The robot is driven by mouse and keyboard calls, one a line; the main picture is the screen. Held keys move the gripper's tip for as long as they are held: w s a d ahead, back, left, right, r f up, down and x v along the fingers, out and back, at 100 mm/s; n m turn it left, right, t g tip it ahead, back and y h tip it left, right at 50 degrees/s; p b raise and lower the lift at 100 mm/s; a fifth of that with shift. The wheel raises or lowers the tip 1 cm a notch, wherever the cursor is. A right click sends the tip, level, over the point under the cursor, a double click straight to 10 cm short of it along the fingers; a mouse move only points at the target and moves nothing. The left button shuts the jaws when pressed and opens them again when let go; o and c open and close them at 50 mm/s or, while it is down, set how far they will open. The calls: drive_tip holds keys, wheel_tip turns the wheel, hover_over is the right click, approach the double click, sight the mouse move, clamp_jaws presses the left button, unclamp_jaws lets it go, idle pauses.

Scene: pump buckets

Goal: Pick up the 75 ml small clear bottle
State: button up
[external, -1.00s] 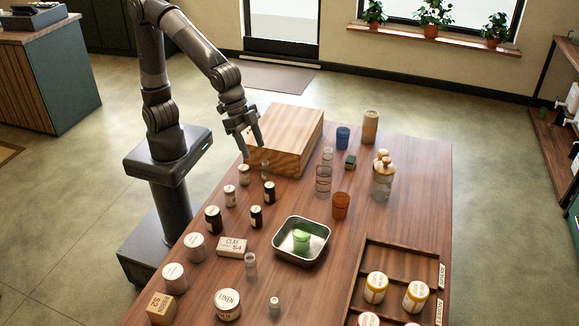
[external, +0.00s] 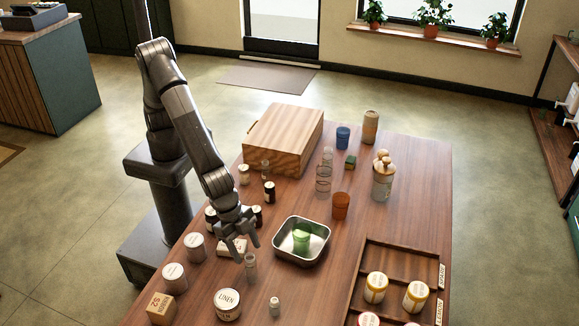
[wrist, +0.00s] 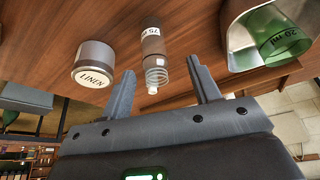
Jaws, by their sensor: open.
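The 75 ml small clear bottle (external: 251,268) stands upright on the wooden table, left of the metal tray. In the wrist view the clear bottle (wrist: 152,48) has a label on which "75" can be read, and it lies ahead between the two finger directions. My gripper (external: 247,250) is open just above and behind the bottle, with its fingers pointing down toward the table. In the wrist view my gripper (wrist: 161,75) shows two spread fingers with nothing between their near parts. Whether a fingertip touches the bottle cannot be told.
A LINEN jar (external: 228,305) and a small white bottle (external: 274,307) stand nearby in front. The metal tray (external: 322,252) holds a green cup (external: 301,240) to the right. A wooden divided tray (external: 400,262) is farther right.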

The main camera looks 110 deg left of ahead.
sight(256, 278)
drive_tip(key=shift+s+d+x, duration=0.15)
drive_tip(key=shift+x, duration=1.65)
drive_tip(key=shift+s+d+x, duration=0.1)
drive_tip(key=shift+d+x, duration=0.05)
drive_tip(key=shift+x, duration=1.6)
drive_tip(key=c, duration=1.1)
